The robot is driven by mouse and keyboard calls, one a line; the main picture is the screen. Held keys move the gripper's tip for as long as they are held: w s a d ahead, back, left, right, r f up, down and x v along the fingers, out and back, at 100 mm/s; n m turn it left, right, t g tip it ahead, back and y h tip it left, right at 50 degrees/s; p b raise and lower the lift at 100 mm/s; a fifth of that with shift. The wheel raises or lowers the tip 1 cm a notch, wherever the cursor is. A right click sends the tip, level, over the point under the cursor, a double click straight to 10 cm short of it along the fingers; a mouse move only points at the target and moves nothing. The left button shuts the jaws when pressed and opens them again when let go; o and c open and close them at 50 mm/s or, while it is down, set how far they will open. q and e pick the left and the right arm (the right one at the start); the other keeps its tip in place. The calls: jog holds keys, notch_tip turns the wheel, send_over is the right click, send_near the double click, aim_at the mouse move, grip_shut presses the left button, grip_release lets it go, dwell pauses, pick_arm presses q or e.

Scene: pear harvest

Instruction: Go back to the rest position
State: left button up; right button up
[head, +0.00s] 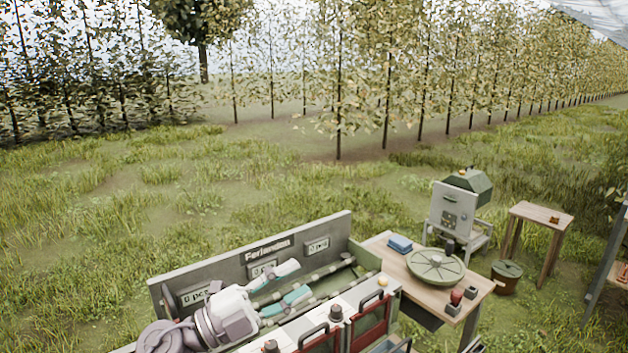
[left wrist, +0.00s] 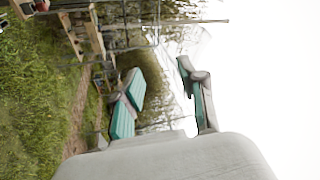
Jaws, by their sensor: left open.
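My left gripper (head: 291,284) reaches in from the lower left of the head view, over the grey sorting station (head: 170,284) lettered "Ferlandon". Its two teal-padded fingers are spread apart with nothing between them. In the left wrist view the same open fingers (left wrist: 165,100) stand apart against grass, trees and pale sky. My right gripper shows in neither view. No pear is in the left gripper.
A wooden table (head: 388,254) right of the station carries a round green lidded disc (head: 435,265) and a blue item (head: 400,244). A grey-green machine (head: 456,208), a small wooden stand (head: 540,215) and a brown bucket (head: 505,279) stand farther right. Open grass lies behind.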

pick_arm(q)
jog(key=a+f+n+t+y, duration=0.6)
jog(key=a+n+t+y, duration=0.65)
jog(key=n, duration=0.55)
jog(key=s+a+f+n+g+y, duration=0.2)
jog(key=f+n+g+y, duration=0.1)
jog(key=f, duration=0.2)
jog(key=s+a+f+n+g+y, duration=0.2)
jog(key=f+n+g+y, duration=0.1)
jog(key=f+y, duration=0.15)
jog(key=s+f+n+g+h, duration=0.1)
jog(key=s+f+g, duration=0.5)
jog(key=s+f, duration=0.45)
jog(key=s+f+n+g, duration=0.1)
jog(key=s+f+g, duration=0.55)
jog(key=s, duration=0.75)
notch_tip(320, 180, down, 28)
jog(key=s+f+g+b, duration=0.1)
jog(key=b, duration=0.2)
jog(key=s+a+f+g+b, duration=0.1)
jog(key=s+a+f, duration=0.2)
jog(key=s+f, duration=1.4)
jog(key=shift+f+m, duration=0.35)
jog(key=shift+m, duration=0.05)
